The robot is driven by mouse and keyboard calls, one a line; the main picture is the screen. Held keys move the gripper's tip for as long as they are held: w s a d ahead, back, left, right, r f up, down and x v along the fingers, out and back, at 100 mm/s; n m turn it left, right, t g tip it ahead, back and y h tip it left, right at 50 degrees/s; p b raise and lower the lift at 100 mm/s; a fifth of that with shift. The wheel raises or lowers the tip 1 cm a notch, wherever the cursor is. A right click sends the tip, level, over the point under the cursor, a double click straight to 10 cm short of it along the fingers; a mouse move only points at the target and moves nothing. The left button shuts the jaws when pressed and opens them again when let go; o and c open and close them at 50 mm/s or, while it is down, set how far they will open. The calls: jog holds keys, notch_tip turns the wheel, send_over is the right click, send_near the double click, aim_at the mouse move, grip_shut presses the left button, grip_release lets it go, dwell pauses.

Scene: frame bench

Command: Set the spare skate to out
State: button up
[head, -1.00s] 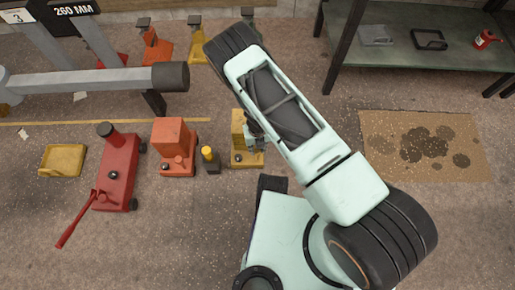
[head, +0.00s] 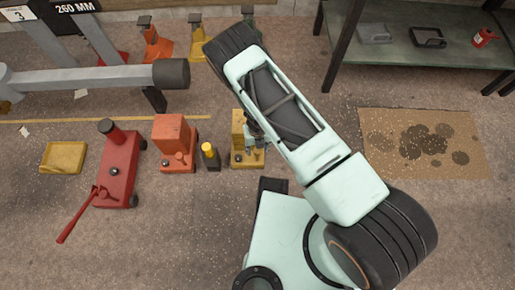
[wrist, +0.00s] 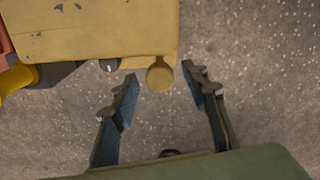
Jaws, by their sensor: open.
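A yellow box-shaped unit (head: 238,131), which looks like a skate, stands on the floor at the middle of the head view. A similar orange unit (head: 174,130) stands to its left; no label shows which is the spare. In the wrist view the scuffed yellow unit (wrist: 95,28) fills the upper left, with a round yellow knob (wrist: 160,75) sticking out from its near edge. My gripper (wrist: 160,82) is open, and the knob appears in the gap between its fingertips, with no contact visible. In the head view my gripper (head: 258,144) is at the yellow unit's right side, partly hidden by my arm.
A red jack (head: 118,165) with a long handle and a yellow tray (head: 63,157) lie to the left. A small black bottle with a yellow cap (head: 209,156) stands between the two units. A stained mat (head: 470,165) and a shelf (head: 385,55) are at right.

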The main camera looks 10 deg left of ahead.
notch_tip(320, 180, up, 12)
dwell(0.7)
dwell(0.4)
